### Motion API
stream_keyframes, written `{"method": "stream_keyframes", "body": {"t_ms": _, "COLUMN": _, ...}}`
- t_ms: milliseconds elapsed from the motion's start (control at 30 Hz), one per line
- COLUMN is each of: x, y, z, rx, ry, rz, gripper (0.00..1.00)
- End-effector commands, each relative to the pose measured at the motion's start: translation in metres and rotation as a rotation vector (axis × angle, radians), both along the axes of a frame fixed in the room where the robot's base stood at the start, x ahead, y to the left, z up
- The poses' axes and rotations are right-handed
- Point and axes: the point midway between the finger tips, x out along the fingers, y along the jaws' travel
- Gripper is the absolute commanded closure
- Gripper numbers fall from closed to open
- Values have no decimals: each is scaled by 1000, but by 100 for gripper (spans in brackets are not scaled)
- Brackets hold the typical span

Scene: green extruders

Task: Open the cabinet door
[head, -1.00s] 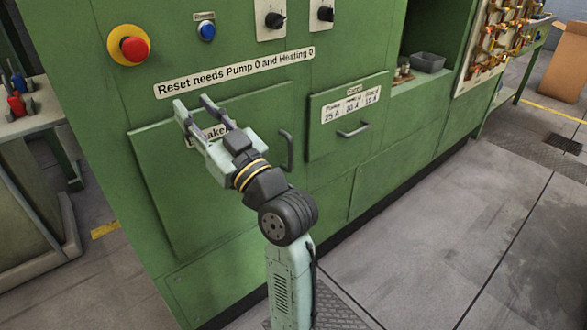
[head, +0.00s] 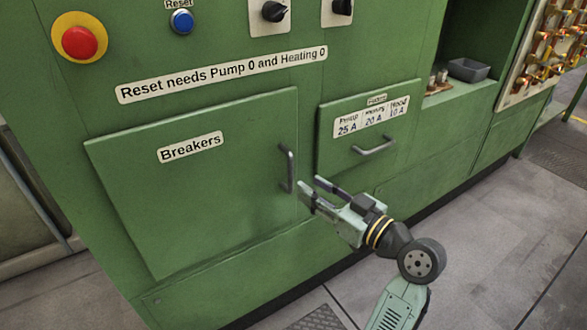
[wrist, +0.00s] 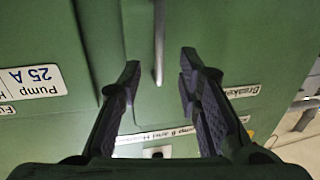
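The green cabinet door (head: 215,205), labelled "Breakers" (head: 191,147), is closed flush with the machine front. Its upright grey bar handle (head: 287,168) is on the door's right edge. My gripper (head: 310,185) is open and empty, just right of the handle's lower end in the head view. In the wrist view, which looks upside down, the handle (wrist: 159,42) stands beyond and between the two spread fingertips (wrist: 160,68). The fingers do not visibly touch it; the exact gap in depth is hard to tell.
A "Fuses" drawer (head: 367,125) with a horizontal handle (head: 374,145) is right of the door. Above are a red button (head: 80,42), a blue reset button (head: 182,22) and black knobs (head: 274,11). The floor (head: 470,230) at right is clear.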

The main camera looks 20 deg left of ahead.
Motion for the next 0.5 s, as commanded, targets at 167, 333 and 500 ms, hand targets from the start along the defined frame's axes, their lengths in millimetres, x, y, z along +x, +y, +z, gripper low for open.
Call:
{"method": "stream_keyframes", "body": {"t_ms": 167, "x": 16, "y": 34, "z": 2, "rx": 0, "ry": 2, "rz": 4, "gripper": 69}}
{"method": "stream_keyframes", "body": {"t_ms": 333, "x": 28, "y": 57, "z": 2, "rx": 0, "ry": 1, "rz": 3, "gripper": 69}}
{"method": "stream_keyframes", "body": {"t_ms": 500, "x": 34, "y": 68, "z": 1, "rx": 0, "ry": 1, "rz": 0, "gripper": 69}}
